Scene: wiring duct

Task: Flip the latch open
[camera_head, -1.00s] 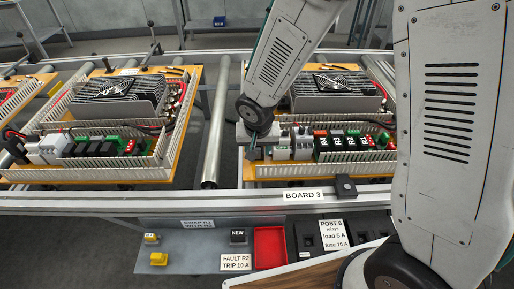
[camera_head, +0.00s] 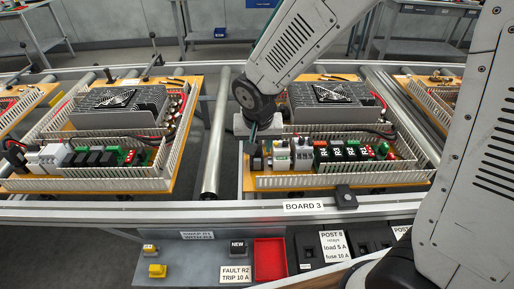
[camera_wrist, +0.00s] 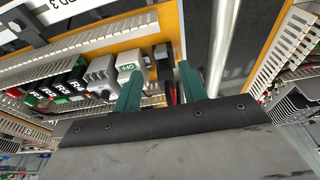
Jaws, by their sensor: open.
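My gripper (camera_head: 252,138) is at the left end of the component row on BOARD 3, just above a black block (camera_head: 256,161). In the wrist view its two teal fingers (camera_wrist: 161,69) are apart, with nothing clamped between them. A black part (camera_wrist: 161,53) shows beyond the gap, at the end of the row. A white module with a green-lettered label (camera_wrist: 130,67) lies beside the left finger; a grey module (camera_wrist: 101,75) is next to it. I cannot tell which part is the latch. Contact between the fingers and the parts cannot be made out.
Slotted duct walls (camera_head: 330,182) border the component row. A ventilated power supply (camera_head: 333,98) stands behind it. A black clamp (camera_head: 345,197) sits on the front rail by the BOARD 3 label (camera_head: 303,206). A red tray (camera_head: 270,258) is on the shelf below.

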